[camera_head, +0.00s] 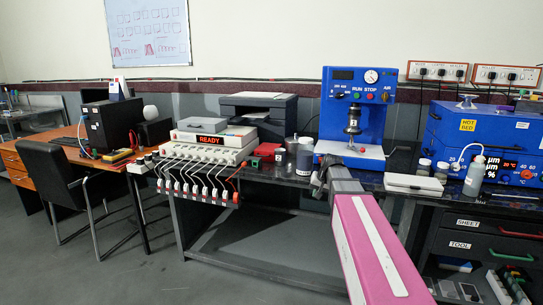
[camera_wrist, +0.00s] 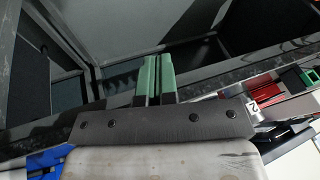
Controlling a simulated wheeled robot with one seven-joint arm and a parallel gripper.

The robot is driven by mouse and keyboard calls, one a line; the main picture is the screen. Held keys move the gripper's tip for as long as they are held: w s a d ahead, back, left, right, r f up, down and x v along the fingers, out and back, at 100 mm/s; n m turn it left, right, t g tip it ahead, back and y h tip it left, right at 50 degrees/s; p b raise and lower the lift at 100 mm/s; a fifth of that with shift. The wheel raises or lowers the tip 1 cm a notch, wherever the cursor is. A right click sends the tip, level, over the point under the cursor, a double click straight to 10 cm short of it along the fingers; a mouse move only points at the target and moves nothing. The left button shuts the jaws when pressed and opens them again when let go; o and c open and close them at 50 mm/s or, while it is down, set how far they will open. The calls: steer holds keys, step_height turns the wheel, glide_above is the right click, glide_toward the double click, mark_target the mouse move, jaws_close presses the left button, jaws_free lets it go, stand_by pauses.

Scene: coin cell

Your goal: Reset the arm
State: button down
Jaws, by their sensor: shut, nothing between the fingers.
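My gripper (camera_head: 319,180) is at the front edge of the bench in the head view, in front of the blue press (camera_head: 345,112). Its fingers are too small to make out there. In the wrist view my gripper (camera_wrist: 158,66) shows two green fingertips side by side, closed together with nothing between them. My pink and grey arm runs from the lower right of the head view to the bench edge and hides part of the bench front.
A tester reading READY (camera_head: 208,141) with several hanging clip leads stands left of my gripper. A black chair (camera_head: 55,175) stands left; floor between is clear.

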steer(key=s+f+n+g+h, duration=0.1)
steer(key=s+f+g, duration=0.3)
steer(key=s+f, duration=1.5)
steer(key=s+h, duration=0.1)
steer(key=s, duration=0.3)
steer(key=shift+a+f+n+h, duration=0.15)
steer(key=shift+a+n+h, duration=0.05)
steer(key=shift+n+h, duration=0.2)
